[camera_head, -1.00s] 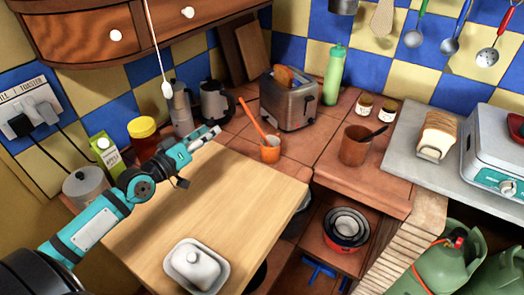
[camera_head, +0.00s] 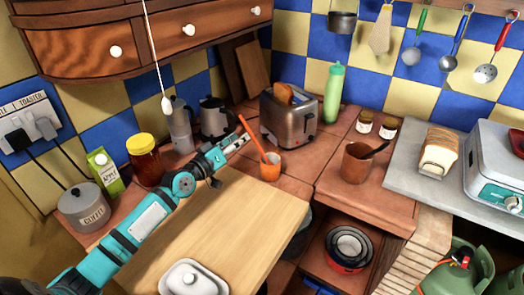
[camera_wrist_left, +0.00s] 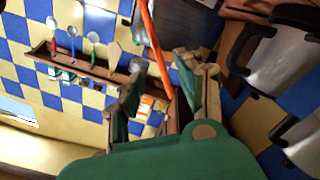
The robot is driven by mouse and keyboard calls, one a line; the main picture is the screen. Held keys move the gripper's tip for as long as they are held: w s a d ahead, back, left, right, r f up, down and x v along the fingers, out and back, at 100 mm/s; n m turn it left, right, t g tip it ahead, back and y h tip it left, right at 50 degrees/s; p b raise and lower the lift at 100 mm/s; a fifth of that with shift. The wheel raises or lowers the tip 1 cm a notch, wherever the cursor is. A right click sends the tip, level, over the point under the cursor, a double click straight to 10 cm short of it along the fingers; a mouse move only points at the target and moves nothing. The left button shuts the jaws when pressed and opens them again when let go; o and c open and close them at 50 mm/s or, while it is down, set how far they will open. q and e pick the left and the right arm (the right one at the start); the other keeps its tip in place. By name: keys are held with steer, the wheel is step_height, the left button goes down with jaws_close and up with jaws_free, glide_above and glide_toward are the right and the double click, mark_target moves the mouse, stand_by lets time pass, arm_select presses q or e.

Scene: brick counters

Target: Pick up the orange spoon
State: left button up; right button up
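The orange spoon (camera_head: 251,138) leans up and to the left out of a small orange cup (camera_head: 267,170), its lower end hidden inside. My left gripper (camera_head: 240,142) is level with the spoon's handle and just left of it in the head view. In the left wrist view, the spoon's handle (camera_wrist_left: 153,43) runs down between the two spread fingers of my left gripper (camera_wrist_left: 160,82). The fingers stand apart, and I cannot tell whether either touches the handle. My right gripper is in neither view.
A toaster (camera_head: 291,118) stands behind the cup. The wooden board (camera_head: 240,220) in front is mostly clear, with a butter dish (camera_head: 192,280).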

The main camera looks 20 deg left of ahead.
mark_target(250, 132)
arm_select(q)
steer(key=shift+x, duration=3)
steer(key=shift+s, duration=0.1)
steer(key=shift+c, duration=0.5)
jaws_close()
